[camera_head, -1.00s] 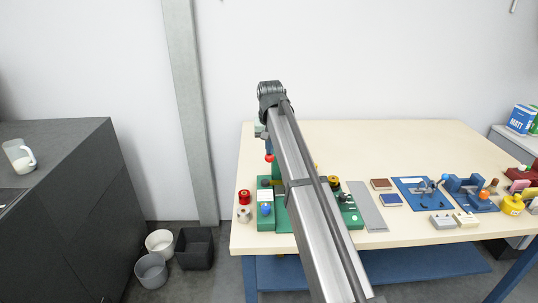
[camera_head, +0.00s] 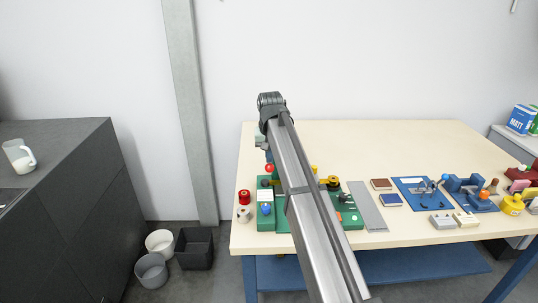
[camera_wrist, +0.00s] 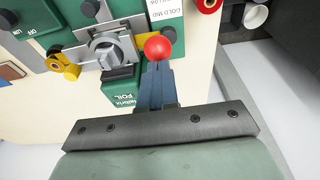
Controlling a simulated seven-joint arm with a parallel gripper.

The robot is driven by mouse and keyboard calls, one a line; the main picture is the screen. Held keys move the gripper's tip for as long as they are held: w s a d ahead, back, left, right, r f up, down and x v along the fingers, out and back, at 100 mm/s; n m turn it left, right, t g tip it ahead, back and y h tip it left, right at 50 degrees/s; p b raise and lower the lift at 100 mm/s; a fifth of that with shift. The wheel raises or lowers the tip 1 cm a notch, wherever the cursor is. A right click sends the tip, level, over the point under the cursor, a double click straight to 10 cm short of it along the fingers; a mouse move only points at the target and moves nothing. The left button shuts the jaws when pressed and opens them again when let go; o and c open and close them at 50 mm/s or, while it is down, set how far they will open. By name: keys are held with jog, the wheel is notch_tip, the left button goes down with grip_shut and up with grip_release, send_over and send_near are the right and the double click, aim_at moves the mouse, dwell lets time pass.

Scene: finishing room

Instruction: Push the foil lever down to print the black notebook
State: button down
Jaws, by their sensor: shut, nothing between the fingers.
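The foil lever ends in a red ball knob (camera_head: 269,168), seen at the left of the green foil press in the head view. In the wrist view the knob (camera_wrist: 157,47) shows right at the tips of my gripper (camera_wrist: 156,66). The fingers are shut with nothing between them, and they overlap or touch the knob's edge; exact contact is unclear. I cannot make out the black notebook; my arm covers much of the press in the head view.
A red roll (camera_head: 244,196) stands left of the press. A grey strip (camera_head: 367,206), a brown notebook (camera_head: 381,184) and a blue notebook (camera_head: 391,200) lie to its right. A blue mat (camera_head: 408,187) with tools lies farther right. The back of the table is clear.

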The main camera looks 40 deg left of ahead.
aim_at(270, 168)
jog(key=shift+s+d+f, duration=0.1)
jog(key=shift+f, duration=2.45)
jog(key=shift+w+a+r, duration=0.1)
jog(key=shift+w+r, duration=0.05)
jog(key=shift+r, duration=2.35)
jog(key=shift+w+a+r, duration=0.1)
jog(key=shift+r, duration=2.9)
